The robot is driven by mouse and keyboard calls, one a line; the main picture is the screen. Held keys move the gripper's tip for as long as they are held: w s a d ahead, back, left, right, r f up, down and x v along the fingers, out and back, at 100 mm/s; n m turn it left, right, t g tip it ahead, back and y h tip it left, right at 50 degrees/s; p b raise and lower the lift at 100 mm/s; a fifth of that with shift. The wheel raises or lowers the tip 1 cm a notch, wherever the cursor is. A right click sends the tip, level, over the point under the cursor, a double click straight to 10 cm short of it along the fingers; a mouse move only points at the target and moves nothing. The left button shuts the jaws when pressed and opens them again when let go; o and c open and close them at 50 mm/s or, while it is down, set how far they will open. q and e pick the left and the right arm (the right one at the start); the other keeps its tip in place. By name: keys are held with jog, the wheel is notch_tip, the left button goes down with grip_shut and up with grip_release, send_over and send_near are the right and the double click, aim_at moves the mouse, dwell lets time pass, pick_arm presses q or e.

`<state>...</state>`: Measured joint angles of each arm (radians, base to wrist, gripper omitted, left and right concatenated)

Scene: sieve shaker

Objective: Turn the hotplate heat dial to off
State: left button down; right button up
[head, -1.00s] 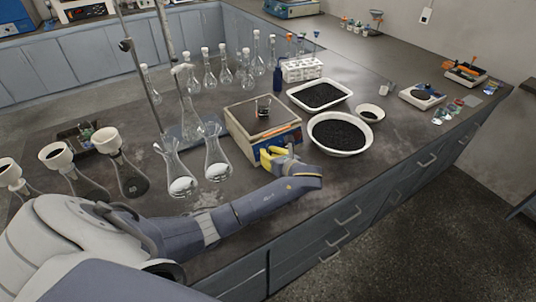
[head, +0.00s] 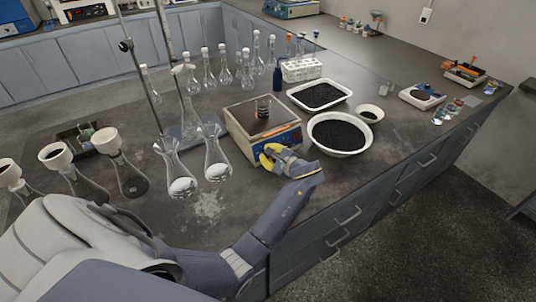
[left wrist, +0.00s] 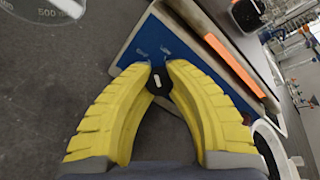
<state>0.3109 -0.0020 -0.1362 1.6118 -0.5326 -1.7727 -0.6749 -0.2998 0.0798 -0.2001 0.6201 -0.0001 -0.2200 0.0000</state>
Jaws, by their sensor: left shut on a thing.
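The hotplate (head: 237,117) stands on the bench, with a dark top plate, a tan body and a blue front panel. It also shows in the left wrist view, with its blue panel (left wrist: 146,41) and a long orange-red strip (left wrist: 232,66). The heat dial (left wrist: 158,83) is a small black knob with a pale mark, on the blue panel. My left gripper (head: 266,156) is at the hotplate's front. Its yellow fingertips (left wrist: 158,73) are closed on the dial from both sides. In the head view the fingers hide the dial. My right gripper is out of view.
A small beaker (head: 263,107) with dark contents stands on the hotplate. Conical flasks (head: 215,160) stand close on its left. White trays of black grains (head: 338,151) are on its right. The bench front edge lies below my arm.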

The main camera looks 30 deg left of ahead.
pick_arm(q)
jog(key=shift+d+n, duration=0.1)
jog(key=shift+n, duration=1.9)
jog(key=c, duration=1.1)
grip_release()
